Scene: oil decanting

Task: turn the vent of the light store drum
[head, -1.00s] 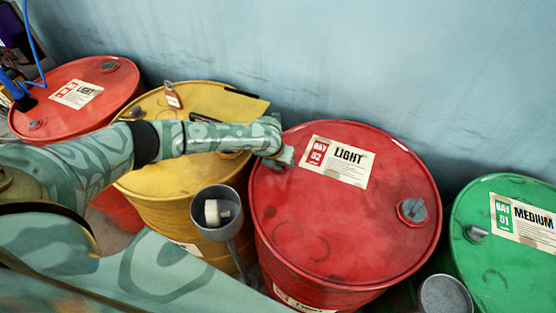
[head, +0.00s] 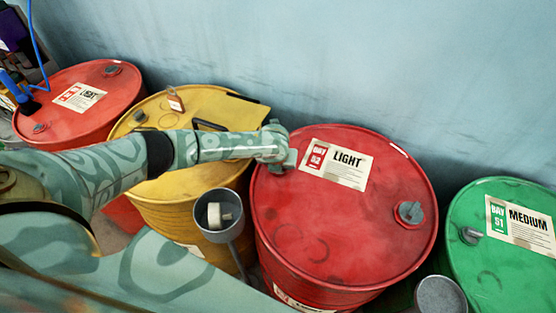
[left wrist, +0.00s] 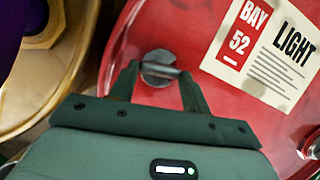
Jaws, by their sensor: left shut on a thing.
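The red drum (head: 340,235) labelled LIGHT, BAY 52, stands right of the yellow drum; its lid also shows in the left wrist view (left wrist: 235,105). Its grey vent (left wrist: 157,68) is on the lid, left of the label, with a handle bar across it. My left gripper (left wrist: 160,74) has its two fingers at either end of that bar and is shut on it. In the head view my left gripper (head: 283,160) hides the vent at the lid's left edge. A second grey cap (head: 410,212) is at the lid's right. My right gripper is not in view.
A yellow drum (head: 180,190) stands under my left arm, with a tag and dark items on its lid. Another red LIGHT drum (head: 80,115) is at far left, a green MEDIUM drum (head: 500,265) at right. A grey cup (head: 218,236) holding a white piece stands in front.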

